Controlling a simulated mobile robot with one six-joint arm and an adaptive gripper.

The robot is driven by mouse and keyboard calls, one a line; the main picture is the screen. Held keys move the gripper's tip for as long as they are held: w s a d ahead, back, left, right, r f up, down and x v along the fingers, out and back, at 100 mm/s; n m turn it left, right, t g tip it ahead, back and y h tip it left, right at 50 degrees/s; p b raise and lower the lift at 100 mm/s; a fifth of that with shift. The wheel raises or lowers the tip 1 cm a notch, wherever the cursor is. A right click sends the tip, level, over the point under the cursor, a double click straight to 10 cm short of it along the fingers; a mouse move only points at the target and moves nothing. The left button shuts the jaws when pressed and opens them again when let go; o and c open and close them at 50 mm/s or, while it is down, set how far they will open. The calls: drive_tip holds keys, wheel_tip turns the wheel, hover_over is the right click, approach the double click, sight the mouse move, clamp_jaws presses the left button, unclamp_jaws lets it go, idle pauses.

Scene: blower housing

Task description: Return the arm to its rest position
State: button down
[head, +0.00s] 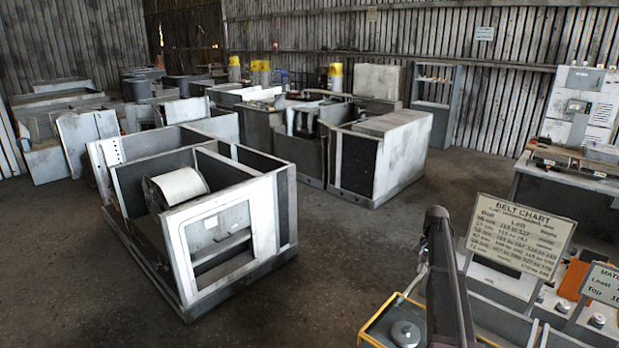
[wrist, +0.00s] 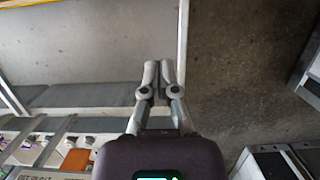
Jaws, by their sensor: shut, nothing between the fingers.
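My gripper (wrist: 158,68) shows in the wrist view with its two fingers together and nothing between them. Beyond the fingertips are the edge of a pale grey surface (wrist: 90,40) and the dark concrete floor. In the head view part of my arm (head: 445,275) stands upright at the lower right, in front of the belt chart sign (head: 520,236). I cannot make out the fingers in the head view.
An open grey housing (head: 235,245) with a white drum (head: 180,188) stands on the floor at left centre. A second large unit (head: 390,155) stands behind it. A bin bench (head: 500,325) with signs is close at the lower right. The floor (head: 350,240) between is clear.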

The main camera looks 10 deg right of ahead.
drive_tip(key=s+a+n, duration=0.1)
drive_tip(key=s+a, duration=0.3)
drive_tip(key=a, duration=0.2)
drive_tip(key=s+a+n+h, duration=0.1)
drive_tip(key=s+a+n, duration=0.1)
drive_tip(key=a, duration=0.5)
drive_tip(key=s+a+n+t, duration=0.1)
drive_tip(key=s+a+n, duration=0.1)
drive_tip(key=s+a, duration=0.3)
drive_tip(key=shift+s+a+f, duration=0.1)
drive_tip(key=shift+s+a, duration=0.1)
drive_tip(key=shift+a, duration=0.25)
drive_tip(key=shift+s+a+f, duration=0.1)
drive_tip(key=shift+s+a, duration=0.05)
drive_tip(key=shift+a, duration=0.25)
drive_tip(key=s+a+n+t+h, duration=0.15)
drive_tip(key=s+a+n, duration=0.35)
drive_tip(key=s+a, duration=0.65)
wheel_tip(320, 180, down, 12)
drive_tip(key=s+b, duration=0.2)
drive_tip(key=b, duration=1)
drive_tip(key=shift+s+d+f+g, duration=0.2)
drive_tip(key=shift+s+d+g, duration=0.05)
drive_tip(key=shift+s+g, duration=0.1)
